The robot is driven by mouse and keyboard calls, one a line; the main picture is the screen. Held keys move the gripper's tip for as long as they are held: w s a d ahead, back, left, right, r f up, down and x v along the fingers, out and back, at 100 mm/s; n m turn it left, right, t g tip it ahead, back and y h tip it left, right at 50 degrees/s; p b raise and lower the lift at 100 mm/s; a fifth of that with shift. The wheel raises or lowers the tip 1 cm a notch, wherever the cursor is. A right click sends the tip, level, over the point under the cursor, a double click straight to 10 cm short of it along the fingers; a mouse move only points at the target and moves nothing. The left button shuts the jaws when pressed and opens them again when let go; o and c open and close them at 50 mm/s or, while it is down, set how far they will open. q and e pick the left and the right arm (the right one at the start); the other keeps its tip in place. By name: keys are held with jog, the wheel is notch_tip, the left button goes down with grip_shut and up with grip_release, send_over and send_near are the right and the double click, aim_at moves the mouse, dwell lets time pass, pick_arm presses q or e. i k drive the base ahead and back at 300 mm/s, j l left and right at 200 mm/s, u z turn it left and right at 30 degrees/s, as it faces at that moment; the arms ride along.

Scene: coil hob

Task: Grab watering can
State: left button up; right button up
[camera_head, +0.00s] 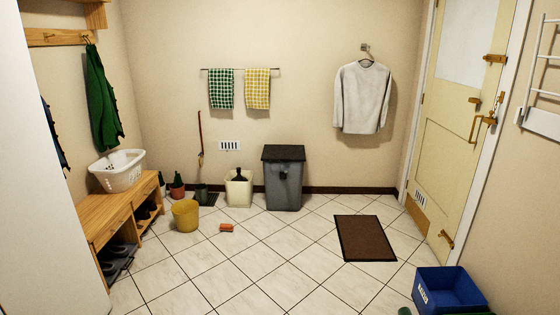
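I cannot make out a watering can for certain in the head view. A small piece of something green (404,311) shows at the bottom edge, left of the blue box, mostly cut off by the frame. Another green sliver (470,313) shows at the bottom edge in front of the box. I cannot tell what either is. Neither of my grippers is in view.
A blue box (428,292) stands on the floor at lower right, near the yellow door (458,120). A brown mat (364,238), yellow bucket (186,216), orange brush (226,228) and grey bin (284,185) are on the tiles. A wooden bench (112,218) lines the left.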

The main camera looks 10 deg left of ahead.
aim_at(201, 195)
jog(key=i+u, duration=0.15)
jog(key=i, duration=0.6)
jog(key=i+u, duration=0.15)
jog(key=i, duration=0.55)
jog(key=i+l+u, duration=0.1)
jog(key=i, duration=0.6)
jog(key=l, duration=0.1)
